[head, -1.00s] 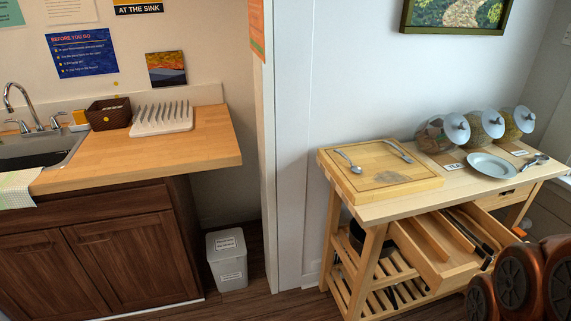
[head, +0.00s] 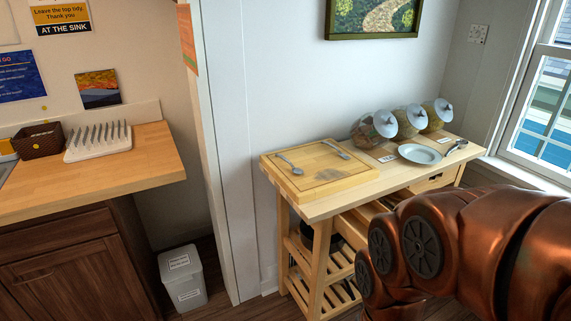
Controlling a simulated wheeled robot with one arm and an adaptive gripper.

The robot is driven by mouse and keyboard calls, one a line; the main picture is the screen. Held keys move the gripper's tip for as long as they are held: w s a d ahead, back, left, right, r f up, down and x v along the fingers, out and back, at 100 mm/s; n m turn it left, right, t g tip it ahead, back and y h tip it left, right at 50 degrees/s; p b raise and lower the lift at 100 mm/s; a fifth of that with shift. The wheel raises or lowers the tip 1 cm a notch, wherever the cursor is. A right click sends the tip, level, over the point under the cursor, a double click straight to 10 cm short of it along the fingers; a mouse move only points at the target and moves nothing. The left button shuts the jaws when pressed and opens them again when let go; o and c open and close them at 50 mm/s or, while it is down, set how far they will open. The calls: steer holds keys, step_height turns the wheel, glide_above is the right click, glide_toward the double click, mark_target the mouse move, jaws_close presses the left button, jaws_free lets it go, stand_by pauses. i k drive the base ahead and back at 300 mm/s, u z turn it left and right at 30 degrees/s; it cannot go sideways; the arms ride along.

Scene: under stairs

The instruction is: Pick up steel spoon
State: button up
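A steel spoon (head: 290,165) lies on the left part of a wooden cutting board (head: 312,180), which rests on the left end of a wooden kitchen cart (head: 335,205). A second slim metal utensil (head: 336,150) lies near the board's back right; I cannot tell its kind. More spoon-like cutlery (head: 456,147) lies at the cart's right end beside a plate. My copper-coloured arm fills the lower right and hides part of the cart's front. My gripper is not in view.
A pale plate (head: 419,154) and several lidded jars (head: 409,121) stand on the cart's right half. A wooden counter (head: 90,175) with a dish rack (head: 98,142) is at left. A white bin (head: 182,278) stands on the floor between counter and cart. A window is at right.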

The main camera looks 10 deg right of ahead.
mark_target(297, 170)
steer(key=u, duration=1.7)
steer(key=i, duration=1.8)
steer(key=z, duration=2.15)
